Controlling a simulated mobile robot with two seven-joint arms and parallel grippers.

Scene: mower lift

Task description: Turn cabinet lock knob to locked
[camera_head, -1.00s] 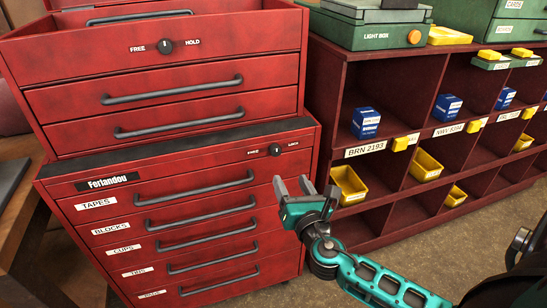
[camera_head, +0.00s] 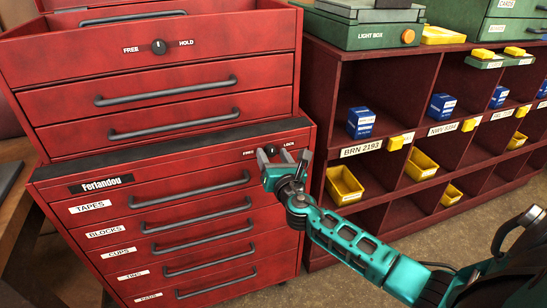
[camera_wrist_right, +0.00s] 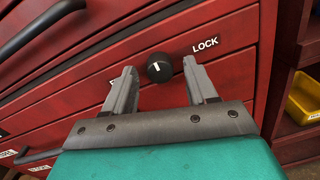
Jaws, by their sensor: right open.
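The lock knob (camera_wrist_right: 159,67) is a small round black knob with a white mark, on the red strip above the drawers of the lower red cabinet (camera_head: 150,166). In the right wrist view the word LOCK stands to its right; the label on its left is mostly hidden by a finger. In the head view the knob (camera_head: 271,150) shows just above my fingertips. My right gripper (camera_head: 284,156) is open and empty, just in front of the knob. In the wrist view the knob lies between and slightly beyond the fingertips (camera_wrist_right: 160,70); contact cannot be told. My left gripper is not in view.
An upper red chest with its own FREE/HOLD knob (camera_head: 158,47) stands on the cabinet. Drawer handles (camera_head: 190,190) stick out below the strip. A dark red cubby shelf (camera_head: 325,95) with yellow bins (camera_head: 344,185) and blue boxes stands close on the right. Floor is free at the lower right.

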